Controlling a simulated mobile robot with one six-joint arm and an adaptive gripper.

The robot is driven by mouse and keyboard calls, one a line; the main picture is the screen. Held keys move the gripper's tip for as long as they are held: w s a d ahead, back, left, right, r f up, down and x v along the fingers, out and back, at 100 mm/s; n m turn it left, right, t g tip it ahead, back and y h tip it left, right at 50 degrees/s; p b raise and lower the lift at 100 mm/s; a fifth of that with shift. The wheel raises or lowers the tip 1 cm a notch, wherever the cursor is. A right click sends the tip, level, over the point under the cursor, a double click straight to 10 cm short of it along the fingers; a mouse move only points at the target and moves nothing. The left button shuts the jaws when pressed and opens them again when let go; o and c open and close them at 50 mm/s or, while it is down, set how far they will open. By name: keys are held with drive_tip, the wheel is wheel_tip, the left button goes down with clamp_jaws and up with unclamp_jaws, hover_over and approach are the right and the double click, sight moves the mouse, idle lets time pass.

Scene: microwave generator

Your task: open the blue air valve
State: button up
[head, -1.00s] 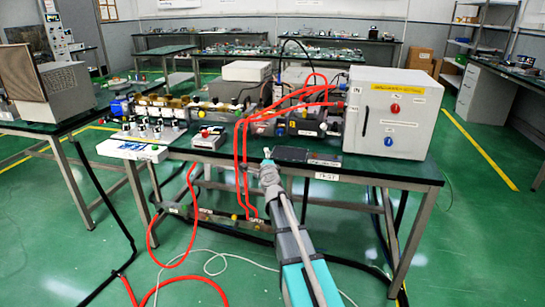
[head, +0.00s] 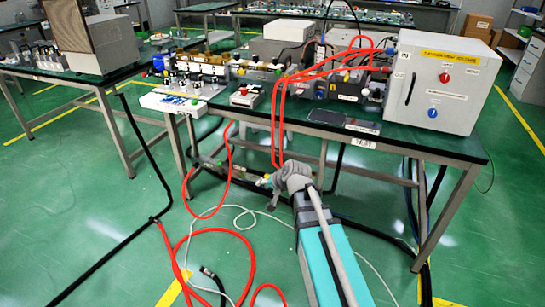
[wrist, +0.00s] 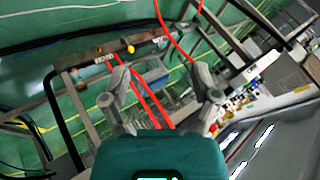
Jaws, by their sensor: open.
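My gripper (head: 266,181) is in front of the table, at the level of the low rail under its top. A low pipe rail (wrist: 113,58) with yellow knobs (wrist: 130,48) shows past the left finger. In the head view the same rail (head: 222,169) lies left of my gripper and is partly hidden by it. I cannot make out a blue valve on this rail. A blue knob (head: 433,113) is on the front of the white cabinet, well above and right of my gripper.
The table (head: 420,138) carries the white cabinet (head: 445,85), dark and brass equipment and a white control box (head: 172,103). Red hoses (head: 283,110) hang down near the rail and also cross the wrist view (wrist: 143,92). Hoses and a black cable lie on the green floor.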

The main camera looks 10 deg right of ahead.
drive_tip(key=s+d+f+n+g+h, duration=0.1)
drive_tip(key=s+f+n+g+h, duration=0.1)
drive_tip(key=s, duration=0.6)
drive_tip(key=s+d+f+n+g+h, duration=0.2)
drive_tip(key=s+g, duration=0.3)
drive_tip(key=s, duration=0.4)
drive_tip(key=shift+d+f, duration=0.15)
drive_tip(key=shift+f, duration=0.2)
